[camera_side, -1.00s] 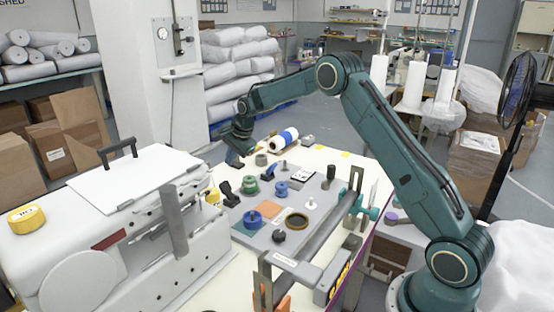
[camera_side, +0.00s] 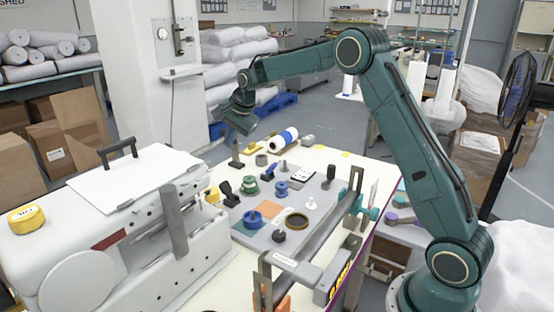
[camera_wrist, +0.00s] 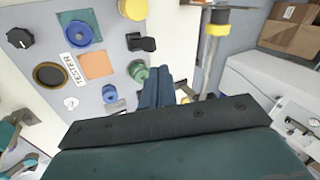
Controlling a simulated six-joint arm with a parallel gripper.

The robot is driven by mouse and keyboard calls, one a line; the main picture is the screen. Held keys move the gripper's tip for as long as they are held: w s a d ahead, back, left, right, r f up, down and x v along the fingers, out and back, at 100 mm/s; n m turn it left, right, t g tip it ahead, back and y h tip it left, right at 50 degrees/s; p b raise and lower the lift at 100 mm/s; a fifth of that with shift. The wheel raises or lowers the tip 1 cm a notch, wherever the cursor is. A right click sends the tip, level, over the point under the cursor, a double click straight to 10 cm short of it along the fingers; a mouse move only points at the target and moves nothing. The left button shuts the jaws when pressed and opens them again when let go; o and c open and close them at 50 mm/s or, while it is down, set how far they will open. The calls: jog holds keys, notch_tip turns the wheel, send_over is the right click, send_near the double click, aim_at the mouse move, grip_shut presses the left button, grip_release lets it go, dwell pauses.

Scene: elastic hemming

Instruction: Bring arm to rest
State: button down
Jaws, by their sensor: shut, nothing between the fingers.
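My gripper (camera_side: 240,122) hangs at the end of my raised arm in the side view, above the far left part of the white table (camera_side: 335,160). It is apart from everything below it. In the wrist view its two blue-grey fingers (camera_wrist: 158,88) lie together, shut with nothing between them. A small dark upright piece (camera_side: 236,156) stands on the table below the gripper. The grey tester panel (camera_side: 262,226) lies to the right and nearer, with blue and green knobs, a dark ring and an orange square; it also shows in the wrist view (camera_wrist: 98,92).
A white machine (camera_side: 130,215) with a black handle fills the left front. A metal frame (camera_side: 318,250) stands at the table's right edge. A blue and white roll (camera_side: 284,140) lies at the table's far side. The air around the raised arm is clear.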

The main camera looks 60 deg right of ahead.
jog(key=s+a+r+n, duration=0.4)
jog(key=s+r, duration=0.2)
jog(key=s, duration=0.4)
jog(key=s+a+r+n, duration=0.4)
jog(key=s+a+r, duration=0.15)
jog(key=s, duration=0.45)
jog(key=s+a+f+n, duration=0.1)
jog(key=s+n, duration=0.3)
jog(key=s, duration=0.7)
jog(key=s+a+f+n, duration=0.2)
jog(key=s+n, duration=0.2)
jog(key=s, duration=0.8)
jog(key=shift+f, duration=0.4)
